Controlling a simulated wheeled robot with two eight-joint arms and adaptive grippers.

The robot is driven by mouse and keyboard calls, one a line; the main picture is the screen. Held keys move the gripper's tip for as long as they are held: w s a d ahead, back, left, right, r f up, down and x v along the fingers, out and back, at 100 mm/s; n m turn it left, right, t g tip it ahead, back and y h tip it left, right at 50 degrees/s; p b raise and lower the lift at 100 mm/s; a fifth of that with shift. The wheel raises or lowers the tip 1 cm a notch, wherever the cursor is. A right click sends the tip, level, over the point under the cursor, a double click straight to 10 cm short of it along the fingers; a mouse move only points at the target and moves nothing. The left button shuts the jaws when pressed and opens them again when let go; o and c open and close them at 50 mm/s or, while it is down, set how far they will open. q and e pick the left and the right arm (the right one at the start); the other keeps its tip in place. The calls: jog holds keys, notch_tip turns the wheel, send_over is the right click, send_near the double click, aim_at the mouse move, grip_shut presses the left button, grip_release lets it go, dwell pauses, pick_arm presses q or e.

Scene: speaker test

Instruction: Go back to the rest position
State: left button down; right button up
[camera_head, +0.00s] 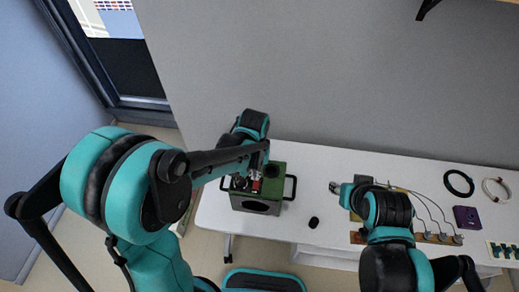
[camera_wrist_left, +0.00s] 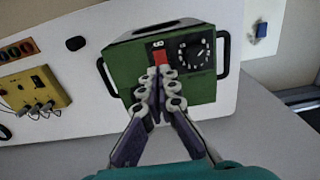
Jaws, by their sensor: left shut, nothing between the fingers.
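The green box (camera_head: 278,178) with black side handles stands on the white table. My left gripper (camera_head: 240,183) is in front of it, partly hidden by my left arm. In the left wrist view the box (camera_wrist_left: 126,72) shows a red switch (camera_wrist_left: 160,58) and a black dial (camera_wrist_left: 194,53). My left gripper (camera_wrist_left: 158,84) is shut and empty, its tips just below the switch in the picture; whether they touch the box is unclear. My right gripper (camera_head: 336,187) is over the table to the right, small and partly hidden by its arm.
The white table (camera_head: 325,160) is against a grey wall. A small black object (camera_head: 314,222) lies between the box and my right arm. A yellow board with cables (camera_wrist_left: 35,90), a black ring (camera_head: 459,183), a white ring (camera_head: 496,190) and a purple block (camera_head: 466,217) lie right of the box.

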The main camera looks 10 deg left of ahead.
pick_arm(q)
jog(key=s+a+t+b, duration=0.7)
jog(key=s+a+b, duration=0.2)
jog(key=b, duration=0.3)
jog(key=shift+a+r, duration=0.4)
jog(key=shift+a, duration=0.35)
